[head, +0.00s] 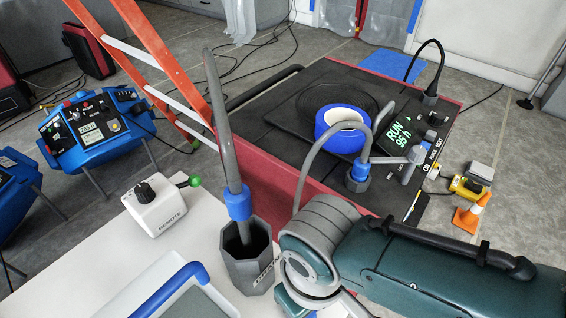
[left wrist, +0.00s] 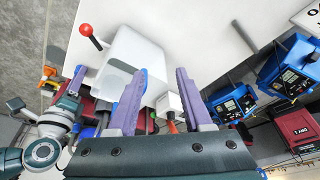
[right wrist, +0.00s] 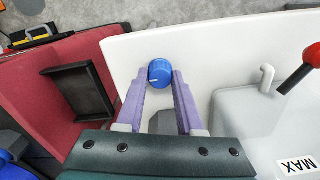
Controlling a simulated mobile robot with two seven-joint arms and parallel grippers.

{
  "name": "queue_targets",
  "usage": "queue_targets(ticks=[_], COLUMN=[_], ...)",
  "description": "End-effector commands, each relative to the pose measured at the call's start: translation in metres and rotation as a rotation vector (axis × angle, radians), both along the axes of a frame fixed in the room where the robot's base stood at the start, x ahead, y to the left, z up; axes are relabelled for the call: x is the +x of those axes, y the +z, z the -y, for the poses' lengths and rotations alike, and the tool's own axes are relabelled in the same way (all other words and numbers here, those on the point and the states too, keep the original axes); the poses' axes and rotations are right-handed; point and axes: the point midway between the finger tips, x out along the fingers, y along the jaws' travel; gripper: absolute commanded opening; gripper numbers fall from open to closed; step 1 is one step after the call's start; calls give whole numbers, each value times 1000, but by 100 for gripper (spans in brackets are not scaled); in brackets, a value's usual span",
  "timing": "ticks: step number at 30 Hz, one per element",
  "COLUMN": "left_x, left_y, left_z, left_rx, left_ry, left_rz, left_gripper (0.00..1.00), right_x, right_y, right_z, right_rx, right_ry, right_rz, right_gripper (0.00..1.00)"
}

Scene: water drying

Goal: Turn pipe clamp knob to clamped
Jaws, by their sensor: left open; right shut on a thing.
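A round blue knob (right wrist: 160,72) with a white line on its face sits against the white panel in the right wrist view. My right gripper (right wrist: 164,84) is shut on it, with one finger on each side. The line runs roughly sideways, and no clamp label can be read beside it. My left gripper (left wrist: 160,78) is open and empty in the left wrist view, with a white box and the white surface behind its fingers. Neither gripper's fingers show in the head view, where my right arm comes in from the right.
A grey hose with a blue collar (head: 238,206) stands in a dark hexagonal holder (head: 246,272). A white remote box (head: 154,208) stands beside it. A red-handled lever (right wrist: 312,56) is right of the knob. A black tray (right wrist: 78,90) lies on the red surface.

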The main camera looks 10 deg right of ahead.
Motion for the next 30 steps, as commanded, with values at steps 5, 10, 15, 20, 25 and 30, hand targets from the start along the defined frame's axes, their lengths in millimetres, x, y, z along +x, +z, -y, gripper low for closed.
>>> queue_targets(ticks=[5,10,15,20,25,30], left_x=[0,0,0,0,0,0], left_y=[1,1,1,1,1,1], left_z=[0,0,0,-1,-2,-3], left_rx=[-1,0,1,5,9,10], left_ry=[1,0,-1,-4,-6,-6], left_rz=[0,0,0,0,0,-1], left_gripper=[50,50,50,50,50,50], right_x=[0,0,0,1,0,0], right_y=[0,0,0,0,0,0], right_z=[-1,-1,-1,-1,0,0], right_rx=[1,3,2,2,1,0], right_ry=[-26,-31,-30,-30,-29,-28], right_rz=[1,1,1,1,1,1], right_gripper=[0,0,0,47,66,66])
